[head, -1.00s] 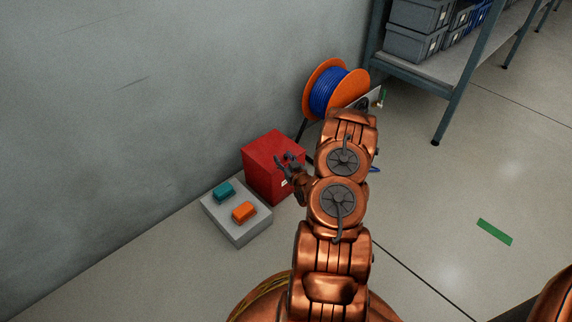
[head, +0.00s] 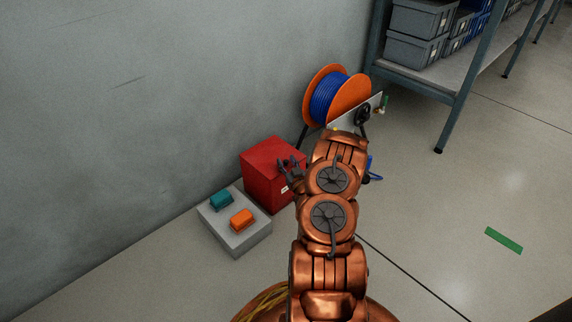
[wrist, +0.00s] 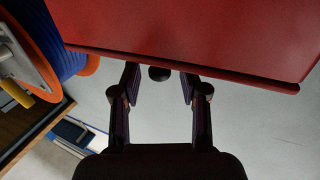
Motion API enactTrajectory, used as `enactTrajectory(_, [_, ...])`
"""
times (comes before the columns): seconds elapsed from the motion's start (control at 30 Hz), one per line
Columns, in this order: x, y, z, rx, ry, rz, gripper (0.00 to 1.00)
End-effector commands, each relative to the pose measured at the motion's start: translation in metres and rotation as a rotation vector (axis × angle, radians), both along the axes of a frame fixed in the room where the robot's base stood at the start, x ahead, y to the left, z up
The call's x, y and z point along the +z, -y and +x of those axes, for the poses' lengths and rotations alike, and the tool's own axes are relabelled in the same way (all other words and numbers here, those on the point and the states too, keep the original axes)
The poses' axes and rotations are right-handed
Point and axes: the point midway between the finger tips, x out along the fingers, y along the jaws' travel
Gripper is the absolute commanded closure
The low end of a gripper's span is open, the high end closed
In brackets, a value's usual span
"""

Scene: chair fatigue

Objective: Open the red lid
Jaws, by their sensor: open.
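The red box (head: 262,185) stands on the floor against the grey wall, and its red lid (head: 272,153) is down on top. In the wrist view the red lid (wrist: 210,35) fills the upper part, with its edge running across just beyond the fingertips. My gripper (head: 291,165) is at the right side of the box, by the lid's edge.
A grey block (head: 236,238) with a teal button (head: 222,200) and an orange button (head: 242,219) sits left of the box. An orange reel of blue cable (head: 335,95) stands behind. A shelf (head: 440,75) with grey bins is at the right.

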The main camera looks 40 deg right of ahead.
Motion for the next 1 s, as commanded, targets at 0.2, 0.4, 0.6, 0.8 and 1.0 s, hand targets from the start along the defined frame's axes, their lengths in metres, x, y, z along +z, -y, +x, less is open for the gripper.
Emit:
enactTrajectory(0.2, [0.0004, 0.0048, 0.0096, -0.002, 0.002, -0.001, 0.56])
enactTrajectory(0.4, [0.0005, 0.0048, 0.0098, -0.002, 0.001, 0.001, 0.56])
enactTrajectory(0.6, [0.0003, 0.0046, 0.0098, -0.002, 0.000, 0.001, 0.72])
enactTrajectory(0.8, [0.0002, 0.0045, 0.0097, -0.002, 0.000, 0.001, 0.93])
enactTrajectory(1.0, [0.0000, 0.0043, 0.0097, -0.001, 0.000, 0.001, 1.00])
